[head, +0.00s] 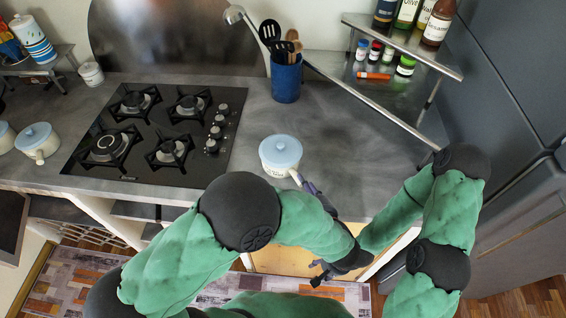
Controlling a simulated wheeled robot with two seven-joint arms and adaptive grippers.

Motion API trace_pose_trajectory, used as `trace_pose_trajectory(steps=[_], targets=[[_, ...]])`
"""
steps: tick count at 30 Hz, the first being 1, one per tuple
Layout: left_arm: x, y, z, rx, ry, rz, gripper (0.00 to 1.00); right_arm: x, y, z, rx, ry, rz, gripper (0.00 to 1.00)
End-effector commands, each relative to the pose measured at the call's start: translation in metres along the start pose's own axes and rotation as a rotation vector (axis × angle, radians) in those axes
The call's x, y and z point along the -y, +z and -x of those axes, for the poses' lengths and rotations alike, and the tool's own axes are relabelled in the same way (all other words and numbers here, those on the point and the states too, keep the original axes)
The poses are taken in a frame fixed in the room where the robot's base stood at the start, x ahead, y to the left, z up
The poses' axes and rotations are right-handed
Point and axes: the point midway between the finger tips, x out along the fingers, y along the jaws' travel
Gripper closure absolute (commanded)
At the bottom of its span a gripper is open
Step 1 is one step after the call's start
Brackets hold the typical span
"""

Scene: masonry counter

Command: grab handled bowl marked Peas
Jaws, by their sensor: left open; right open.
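A white handled bowl with a pale blue lid (281,153) stands on the counter right of the cooktop. It has small dark lettering, too small to read surely, and its handle points toward the lower right. My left gripper (308,187) is open by the handle's end; I cannot tell whether it touches. My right gripper (318,273) is open and empty, lower down in front of the counter edge. A similar blue-lidded handled bowl (38,142) stands left of the cooktop, and another (5,136) is cut by the left picture edge.
The black gas cooktop (155,135) lies left of the bowl. A blue utensil holder (286,80) stands behind it, and a metal shelf (405,45) with bottles and jars stands at the back right. The counter (350,140) right of the bowl is clear.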

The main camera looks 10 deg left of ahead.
Motion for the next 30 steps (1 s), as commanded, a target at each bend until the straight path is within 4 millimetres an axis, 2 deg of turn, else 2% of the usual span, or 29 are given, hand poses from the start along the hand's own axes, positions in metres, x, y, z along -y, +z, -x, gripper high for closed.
trace_pose_trajectory(steps=[1,6,15,16,18,21,30], targets=[[0.001,-0.001,-0.01,-0.002,-0.004,0.004,0.51,-0.002,0.0,-0.005,0.0,0.0,0.0,0.53],[0.0,-0.001,-0.028,0.0,-0.003,0.001,0.51,-0.003,0.0,-0.01,0.0,0.0,0.0,0.53],[-0.001,-0.002,-0.032,0.001,0.001,0.0,0.51,-0.003,0.0,-0.009,0.0,0.0,0.0,0.53],[-0.001,-0.002,-0.032,0.001,0.0,0.0,0.56,-0.003,0.0,-0.009,0.0,0.0,0.0,0.53],[-0.001,-0.002,-0.032,0.001,0.0,0.0,0.76,-0.003,0.0,-0.009,0.0,0.0,0.0,0.53],[-0.001,-0.002,-0.032,0.001,0.0,0.0,1.0,-0.003,0.0,-0.009,0.0,0.0,0.0,0.53],[-0.003,-0.003,-0.032,-0.002,0.002,0.002,1.0,-0.003,0.0,-0.009,0.0,0.0,0.0,0.53]])
